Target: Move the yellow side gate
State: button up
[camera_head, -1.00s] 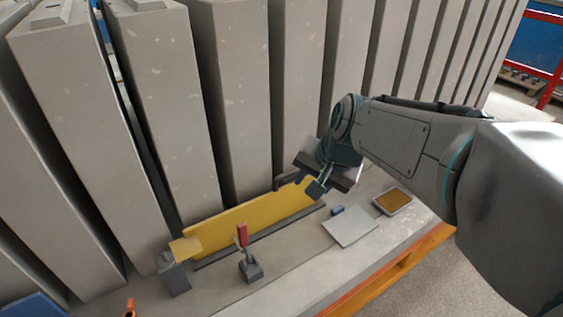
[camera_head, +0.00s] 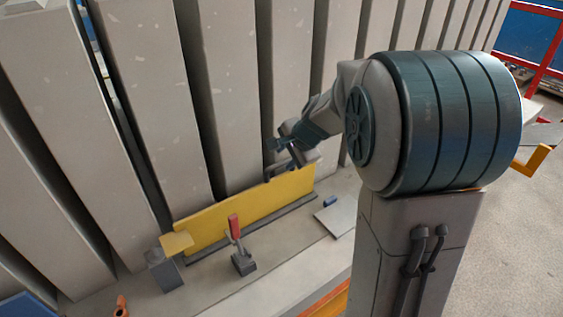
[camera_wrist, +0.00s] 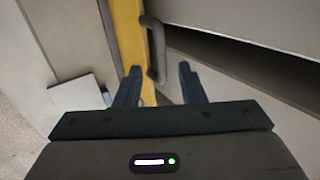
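The yellow side gate (camera_head: 245,212) is a long upright panel on the grey bed, in front of the tall concrete panels. It also shows in the wrist view (camera_wrist: 130,35). A dark bar handle (camera_wrist: 152,45) stands out from its side near the right end. My gripper (camera_head: 283,152) is at that end in the head view. In the wrist view my gripper (camera_wrist: 160,68) is open, with the handle's near end between its two dark fingertips. I cannot tell whether either finger touches it. A clamp with a red lever (camera_head: 234,226) stands in front of the gate.
A grey block (camera_head: 163,270) stands at the gate's left end under a yellow tab. A pale plate (camera_head: 338,217) and a small blue piece (camera_head: 330,201) lie to the right. An orange item (camera_head: 121,306) is at lower left. Concrete panels (camera_head: 231,90) close off the back.

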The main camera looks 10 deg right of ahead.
aim_at(279, 164)
jog(key=shift+x, duration=2.55)
grip_shut()
